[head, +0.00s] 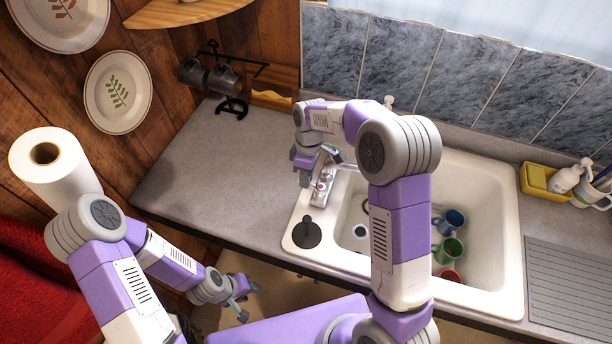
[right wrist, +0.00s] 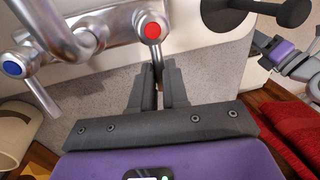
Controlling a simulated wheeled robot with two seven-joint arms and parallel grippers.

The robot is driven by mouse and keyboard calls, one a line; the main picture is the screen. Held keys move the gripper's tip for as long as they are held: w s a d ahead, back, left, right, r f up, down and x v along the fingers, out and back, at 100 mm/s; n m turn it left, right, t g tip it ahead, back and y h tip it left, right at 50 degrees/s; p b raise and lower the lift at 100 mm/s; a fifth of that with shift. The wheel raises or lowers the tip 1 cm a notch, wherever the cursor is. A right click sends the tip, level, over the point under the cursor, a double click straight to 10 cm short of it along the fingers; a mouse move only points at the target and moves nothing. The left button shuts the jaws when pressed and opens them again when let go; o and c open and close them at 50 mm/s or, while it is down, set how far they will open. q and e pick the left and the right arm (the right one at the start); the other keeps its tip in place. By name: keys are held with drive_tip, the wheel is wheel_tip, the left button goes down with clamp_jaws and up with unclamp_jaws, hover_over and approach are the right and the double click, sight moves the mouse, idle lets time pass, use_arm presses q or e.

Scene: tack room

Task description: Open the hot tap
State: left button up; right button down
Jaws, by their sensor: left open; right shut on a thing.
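The hot tap (right wrist: 152,28) has a red-centred metal knob and a thin lever pointing down in the right wrist view. It sits on the chrome mixer (head: 321,186) at the sink's left rim in the head view. My right gripper (right wrist: 159,80) is shut on the hot tap's lever, its two dark fingers on either side of it. In the head view my right gripper (head: 308,170) is just above the mixer. The blue-marked cold tap (right wrist: 14,66) is apart from my fingers. My left gripper (head: 246,300) is open and empty, low in front of the counter.
The white sink (head: 490,190) holds several mugs, including a blue one (head: 453,221) and a green one (head: 447,250). A black round stopper (head: 307,233) lies on its left corner. A paper roll (head: 55,175) stands at left. The grey counter (head: 215,165) is clear beside the sink.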

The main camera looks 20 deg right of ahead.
idle(0.3)
drive_tip(key=n, duration=0.1)
drive_tip(key=s+n, duration=0.1)
drive_tip(key=n, duration=0.1)
drive_tip(key=shift+s+a+n+h, duration=0.1)
drive_tip(key=shift+a+n+h, duration=0.2)
drive_tip(key=shift+a, duration=0.1)
drive_tip(key=shift+s+a+n+h+p, duration=0.1)
drive_tip(key=shift+s+n+h+p, duration=0.3)
drive_tip(key=shift+n, duration=0.8)
drive_tip(key=shift+s+a+n+h+p, duration=0.15)
drive_tip(key=shift+s+n, duration=0.35)
drive_tip(key=shift+n, duration=0.7)
drive_tip(key=shift+d, duration=0.1)
drive_tip(key=c, duration=1.1)
unclamp_jaws()
drive_tip(key=shift+c, duration=0.2)
wheel_tip(320, 180, up, 8)
drive_tip(key=w, duration=0.1)
drive_tip(key=shift+w+f, duration=0.15)
drive_tip(key=shift+f, duration=0.1)
